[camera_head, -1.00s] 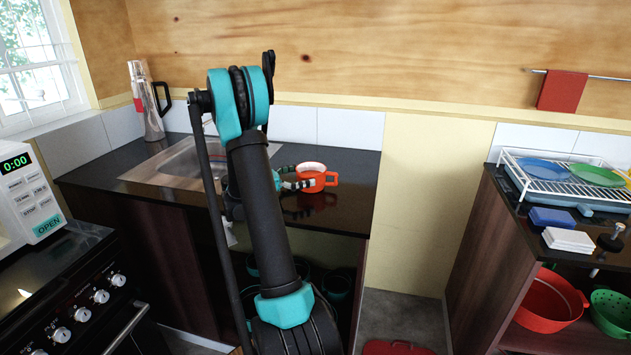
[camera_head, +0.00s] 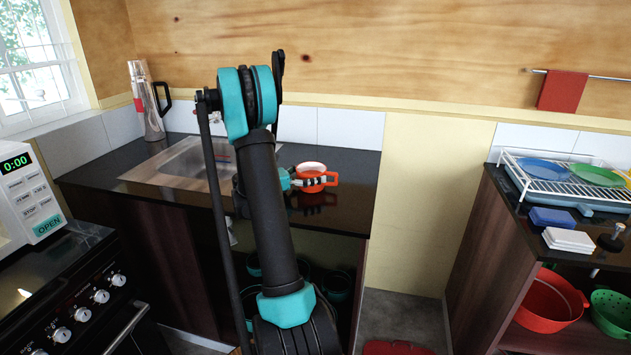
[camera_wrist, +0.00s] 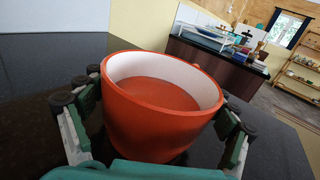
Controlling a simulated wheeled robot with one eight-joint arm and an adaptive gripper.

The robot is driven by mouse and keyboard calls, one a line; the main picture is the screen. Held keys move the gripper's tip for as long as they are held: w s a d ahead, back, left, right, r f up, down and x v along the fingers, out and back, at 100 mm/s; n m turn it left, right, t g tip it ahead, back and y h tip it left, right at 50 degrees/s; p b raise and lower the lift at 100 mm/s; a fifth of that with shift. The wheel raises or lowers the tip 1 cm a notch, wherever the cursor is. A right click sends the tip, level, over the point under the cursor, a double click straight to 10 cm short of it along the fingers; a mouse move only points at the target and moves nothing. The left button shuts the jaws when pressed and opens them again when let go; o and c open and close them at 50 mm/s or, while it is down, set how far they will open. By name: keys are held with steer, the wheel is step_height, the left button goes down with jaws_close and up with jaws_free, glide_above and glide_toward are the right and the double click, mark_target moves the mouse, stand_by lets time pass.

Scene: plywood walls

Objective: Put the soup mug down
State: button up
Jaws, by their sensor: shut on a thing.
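The soup mug (camera_head: 312,168) is orange-red outside and white inside, with its handle on the right in the head view. It is upright, at or just above the dark countertop (camera_head: 352,200) right of the sink; I cannot tell if it touches. In the wrist view the mug (camera_wrist: 160,118) fills the middle, with reddish soup inside. My gripper (camera_head: 312,182) is shut on the mug; in the wrist view its two fingers (camera_wrist: 160,125) sit on either side of the mug's body. My arm hides part of the counter and sink.
A steel sink (camera_head: 190,165) lies left of my arm, with a metal flask (camera_head: 148,105) behind it. The counter's right end is clear. Across a gap, a second counter holds a dish rack (camera_head: 565,178) with plates. A microwave (camera_head: 25,195) stands at the left.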

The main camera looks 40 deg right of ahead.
steer(key=shift+c, duration=1.2)
steer(key=shift+r, duration=0.2)
step_height(320, 180, up, 20)
steer(key=shift+f, duration=0.25)
stand_by(0.3)
